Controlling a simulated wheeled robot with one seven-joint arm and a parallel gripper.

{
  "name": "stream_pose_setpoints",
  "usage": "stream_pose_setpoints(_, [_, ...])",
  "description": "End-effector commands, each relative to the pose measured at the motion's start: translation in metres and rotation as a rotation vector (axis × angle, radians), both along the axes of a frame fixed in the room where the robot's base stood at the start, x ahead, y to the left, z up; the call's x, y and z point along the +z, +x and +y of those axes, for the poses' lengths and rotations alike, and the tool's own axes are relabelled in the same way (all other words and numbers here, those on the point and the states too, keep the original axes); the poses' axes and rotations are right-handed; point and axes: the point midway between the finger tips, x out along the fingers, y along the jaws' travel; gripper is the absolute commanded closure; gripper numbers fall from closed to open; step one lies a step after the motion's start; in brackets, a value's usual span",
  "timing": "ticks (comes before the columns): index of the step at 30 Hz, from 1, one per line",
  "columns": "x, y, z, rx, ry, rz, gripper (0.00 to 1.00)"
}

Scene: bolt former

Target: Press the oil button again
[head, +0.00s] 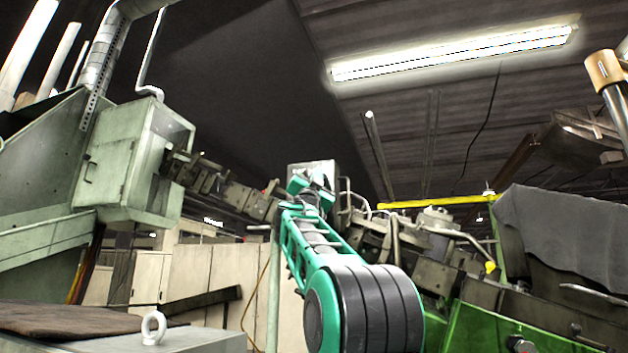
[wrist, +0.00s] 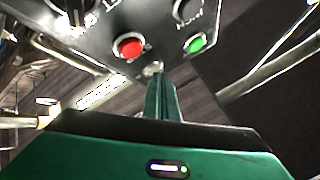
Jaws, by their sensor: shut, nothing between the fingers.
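A grey control panel (wrist: 150,28) fills the top of the wrist view. It carries a red button (wrist: 129,46), a green button (wrist: 195,43), a dark button (wrist: 186,9) and a dark knob (wrist: 72,14). The labels are blurred or cut off, so I cannot tell which control is the oil button. My gripper (wrist: 157,78) is shut and empty. Its tips are close to the panel's lower edge, by a small grey round part (wrist: 152,68); I cannot tell whether they touch. In the head view my gripper (head: 308,188) is in front of a grey box (head: 322,168).
Metal rods and machine parts (head: 375,240) lie right of my arm. A green-grey cabinet (head: 130,160) stands at the left. A grey block with an eyebolt (head: 153,328) is at the lower left. A green machine (head: 500,328) is at the lower right.

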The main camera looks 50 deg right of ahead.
Motion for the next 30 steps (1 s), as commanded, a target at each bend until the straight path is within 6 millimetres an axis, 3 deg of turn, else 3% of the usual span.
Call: stream_pose_setpoints(30, [0.0,-0.01,0.027,0.002,0.0,0.0,1.0])
